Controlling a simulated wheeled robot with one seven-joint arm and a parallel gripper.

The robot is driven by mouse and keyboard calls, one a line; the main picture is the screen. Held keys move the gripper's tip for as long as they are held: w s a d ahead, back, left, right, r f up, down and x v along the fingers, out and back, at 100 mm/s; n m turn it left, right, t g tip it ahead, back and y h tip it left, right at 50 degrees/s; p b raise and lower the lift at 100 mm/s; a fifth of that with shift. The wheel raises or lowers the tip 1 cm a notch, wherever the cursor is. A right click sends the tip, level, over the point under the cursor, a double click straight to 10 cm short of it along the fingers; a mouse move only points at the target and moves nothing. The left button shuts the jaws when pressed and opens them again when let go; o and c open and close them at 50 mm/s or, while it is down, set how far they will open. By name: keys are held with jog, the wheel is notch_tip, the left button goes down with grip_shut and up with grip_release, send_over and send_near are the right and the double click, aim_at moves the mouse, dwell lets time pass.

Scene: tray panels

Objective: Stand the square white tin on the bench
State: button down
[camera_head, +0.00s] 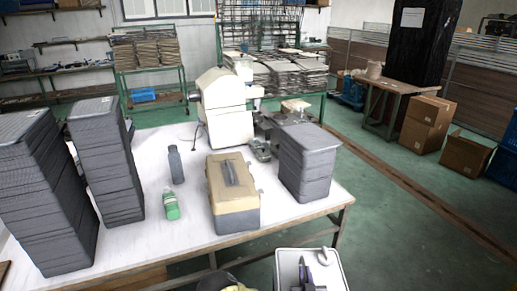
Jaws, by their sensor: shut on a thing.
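A square white tin (284,262) with a raised rim shows at the bottom edge, in front of the bench (180,228) and apart from it. Its lower part is cut off by the frame. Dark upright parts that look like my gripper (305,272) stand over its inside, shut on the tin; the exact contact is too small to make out. A narrow purple-grey piece and a pale curved piece show at its far side. I cannot tell what they are. The bench has a white top and a metal frame.
On the bench stand dark grey stacks at left (42,195) and (105,165), another at right (308,165), a beige toolbox (232,200), a grey bottle (176,165), a green bottle (171,206) and a cream machine (222,110). Bare top shows between the left stacks and toolbox.

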jog(key=shift+a+r, duration=0.1)
jog(key=shift+r, duration=0.1)
jog(key=s+f, duration=0.4)
jog(key=f, duration=0.1)
jog(key=shift+s+f, duration=0.1)
jog(key=shift+f, duration=0.1)
jog(key=shift+s, duration=0.1)
jog(key=shift+f, duration=0.1)
